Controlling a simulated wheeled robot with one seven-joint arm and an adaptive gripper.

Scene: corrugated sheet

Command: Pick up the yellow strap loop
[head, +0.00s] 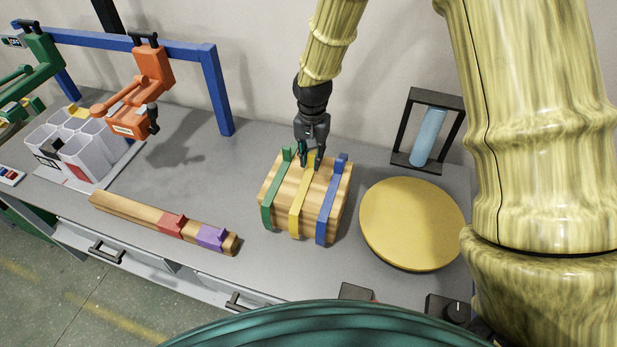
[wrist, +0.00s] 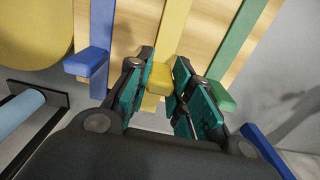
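The yellow strap loop (head: 299,213) lies over a wooden block (head: 284,224), between a green strap loop (head: 271,203) and a blue strap loop (head: 330,212). Its raised tab (wrist: 159,77) shows in the wrist view between my gripper's fingers. My gripper (head: 311,160) is at the back top edge of the block, pointing down. In the wrist view my gripper (wrist: 160,92) has its teal-padded fingers apart, one on each side of the yellow tab. A small gap shows on the left; contact on the right cannot be told.
The green tab (wrist: 221,97) and blue tab (wrist: 88,61) stand close outside my fingers. A round yellow disc (head: 412,222) and a black frame with a light-blue cylinder (head: 429,136) are to the right. A wooden bar (head: 135,211) with red and purple pieces lies left.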

